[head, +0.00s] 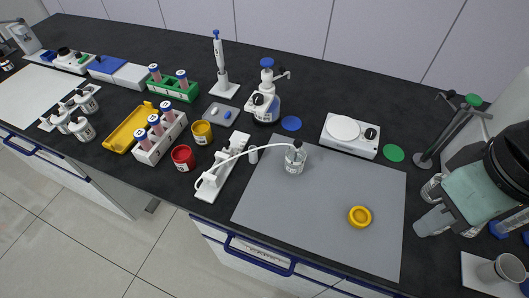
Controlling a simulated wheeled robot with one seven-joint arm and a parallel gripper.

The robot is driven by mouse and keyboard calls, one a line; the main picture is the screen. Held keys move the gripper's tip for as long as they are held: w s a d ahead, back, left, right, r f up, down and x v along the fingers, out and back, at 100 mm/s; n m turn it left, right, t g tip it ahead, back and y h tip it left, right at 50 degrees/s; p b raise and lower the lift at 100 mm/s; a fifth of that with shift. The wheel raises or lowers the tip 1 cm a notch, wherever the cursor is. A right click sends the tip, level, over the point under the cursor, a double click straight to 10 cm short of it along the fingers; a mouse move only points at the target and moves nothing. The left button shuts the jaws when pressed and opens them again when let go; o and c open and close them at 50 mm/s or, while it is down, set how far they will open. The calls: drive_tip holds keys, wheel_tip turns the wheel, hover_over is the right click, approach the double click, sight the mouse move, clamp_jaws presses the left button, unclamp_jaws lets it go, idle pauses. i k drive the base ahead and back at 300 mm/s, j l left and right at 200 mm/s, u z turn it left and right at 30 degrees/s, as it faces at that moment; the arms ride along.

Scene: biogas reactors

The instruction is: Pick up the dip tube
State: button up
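A thin white curved tube (272,146), the likeliest dip tube, runs from the dark top of a small clear bottle (294,163) leftward over a white stand (209,192). Its bent left end is near the stand's front; I cannot tell whether it touches the stand. The bottle stands upright on the grey mat (330,200). My gripper (431,204) is at the right edge, well right of the bottle and tube. Its pale fingers are apart, with nothing visible between them.
A yellow ring (360,216) lies on the mat, whose front half is mostly clear. A white hotplate-like device (350,134) is behind it. Red (183,157) and yellow (202,132) cups and tube racks (160,137) crowd the left. A thin stand (447,132) rises at right.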

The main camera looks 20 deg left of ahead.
sight(298, 143)
drive_tip(key=j+z, duration=0.2)
drive_tip(key=j, duration=0.55)
drive_tip(key=k+j+z, duration=0.2)
drive_tip(key=j, duration=0.5)
drive_tip(key=i, duration=0.05)
